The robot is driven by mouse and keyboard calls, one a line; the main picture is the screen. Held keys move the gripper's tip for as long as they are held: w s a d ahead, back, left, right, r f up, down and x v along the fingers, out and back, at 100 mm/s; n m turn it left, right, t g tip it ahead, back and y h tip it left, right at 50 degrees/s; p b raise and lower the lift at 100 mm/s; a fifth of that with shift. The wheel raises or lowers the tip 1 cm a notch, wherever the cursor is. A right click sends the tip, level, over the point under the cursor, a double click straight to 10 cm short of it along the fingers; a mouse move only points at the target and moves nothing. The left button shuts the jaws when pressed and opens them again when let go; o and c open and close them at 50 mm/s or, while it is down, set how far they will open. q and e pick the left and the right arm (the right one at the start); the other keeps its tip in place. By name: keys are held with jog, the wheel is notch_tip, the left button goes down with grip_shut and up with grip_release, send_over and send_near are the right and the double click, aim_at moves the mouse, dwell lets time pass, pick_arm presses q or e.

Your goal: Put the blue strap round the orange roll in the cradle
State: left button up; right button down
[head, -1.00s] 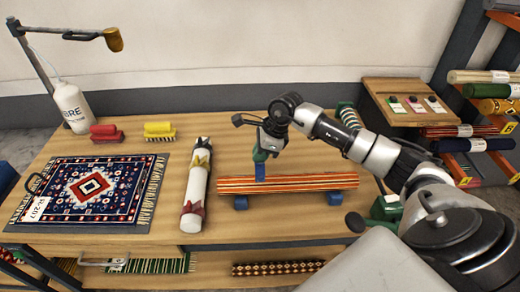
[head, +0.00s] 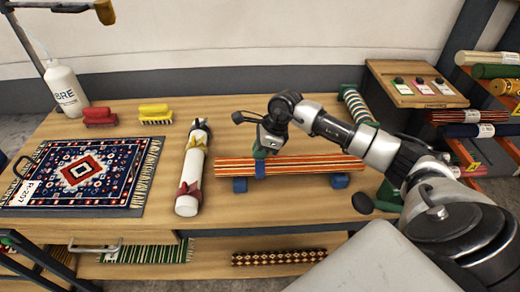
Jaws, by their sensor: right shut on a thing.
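The orange striped roll (head: 310,164) lies level across the blue cradle blocks, one at its left end (head: 240,184) and one at its right end (head: 340,181). My right gripper (head: 262,152) is at the left part of the roll, pointing down from above. It is shut on the blue strap (head: 260,170), which shows as a short blue band across the front of the roll. Whether the strap goes round the back and underside is hidden. My left gripper is not in view.
A green-striped roll (head: 355,103) and a sloped box with cards (head: 400,97) are at back right.

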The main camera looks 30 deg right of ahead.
jog(key=c, duration=1.1)
grip_release()
jog(key=b+v, duration=0.2)
jog(key=v, duration=0.8)
jog(key=shift+r, duration=0.4)
jog(key=shift+s, duration=0.1)
